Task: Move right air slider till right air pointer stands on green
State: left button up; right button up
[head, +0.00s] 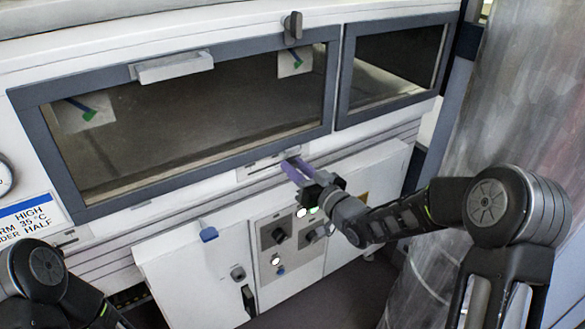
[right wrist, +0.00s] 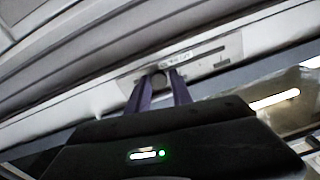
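The right air slider's plate (head: 262,167) is a pale strip with a slot below the large window. It also shows in the right wrist view (right wrist: 205,58). My right gripper (head: 287,163) has its two purple fingers at this plate. In the right wrist view the fingertips (right wrist: 161,75) stand on either side of a small dark knob; whether they press on it is unclear. The right air pointer (head: 295,60) shows behind the window's upper right as a blue streak meeting a green spot on a pale card; its exact reading is too small to tell. My left gripper is out of view.
A similar card (head: 87,111) with blue and green marks is behind the window's left side. A grey curved surface (head: 520,110) stands at the right.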

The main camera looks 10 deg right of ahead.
jog(key=o, duration=0.3)
jog(key=b+v, duration=0.1)
jog(key=v, duration=0.7)
jog(key=shift+a, duration=0.1)
dwell(0.4)
